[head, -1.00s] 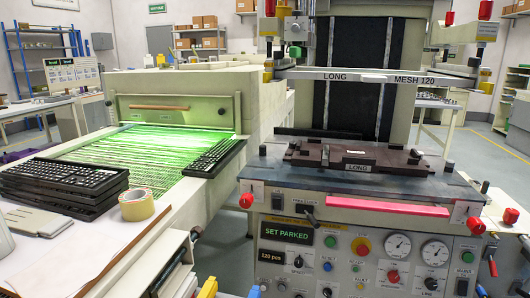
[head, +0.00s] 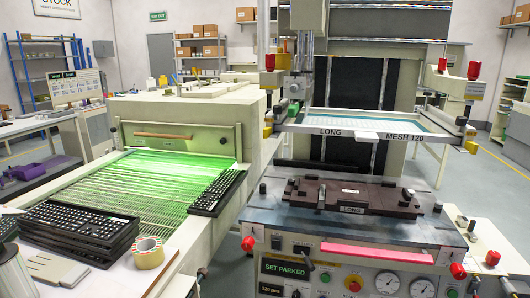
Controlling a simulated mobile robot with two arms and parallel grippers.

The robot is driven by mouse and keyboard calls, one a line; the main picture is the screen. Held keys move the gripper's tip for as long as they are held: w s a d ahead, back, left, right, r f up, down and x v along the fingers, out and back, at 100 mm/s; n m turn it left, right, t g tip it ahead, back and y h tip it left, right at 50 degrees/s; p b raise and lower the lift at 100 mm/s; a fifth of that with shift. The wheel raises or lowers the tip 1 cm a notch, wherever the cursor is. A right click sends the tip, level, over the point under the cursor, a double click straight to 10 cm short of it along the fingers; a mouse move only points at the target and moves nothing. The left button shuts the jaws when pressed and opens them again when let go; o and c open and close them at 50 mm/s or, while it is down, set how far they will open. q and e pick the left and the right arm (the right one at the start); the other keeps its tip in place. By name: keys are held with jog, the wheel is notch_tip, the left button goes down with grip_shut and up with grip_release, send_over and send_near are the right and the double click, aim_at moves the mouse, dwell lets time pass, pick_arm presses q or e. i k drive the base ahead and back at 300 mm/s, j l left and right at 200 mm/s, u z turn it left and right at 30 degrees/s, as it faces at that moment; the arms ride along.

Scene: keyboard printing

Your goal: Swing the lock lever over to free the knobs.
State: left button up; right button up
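The printing machine shows a red knob (head: 248,243) at the left front corner of its bed and another red knob (head: 458,271) at the right front. More red knobs stand on the upper carriage, one at the left (head: 269,62) and one at the right (head: 474,70). A small dark lever-like part (head: 301,247) is at the left of the front panel, above the green SET PARKED display (head: 285,268). I cannot tell for sure that it is the lock lever. Neither of my grippers is in view.
A blue-edged screen frame (head: 370,137) marked LONG and MESH 120 hangs above the bed. A brown LONG fixture (head: 352,192) lies on the bed. At left are a green-lit dryer belt (head: 130,190), stacked keyboards (head: 80,226) and a tape roll (head: 149,252).

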aim_at(311, 267)
jog(key=l+u, duration=0.2)
jog(key=u, duration=0.2)
jog(key=l+u, duration=0.25)
jog(key=u, duration=0.2)
jog(key=l+u, duration=0.2)
jog(key=u, duration=0.2)
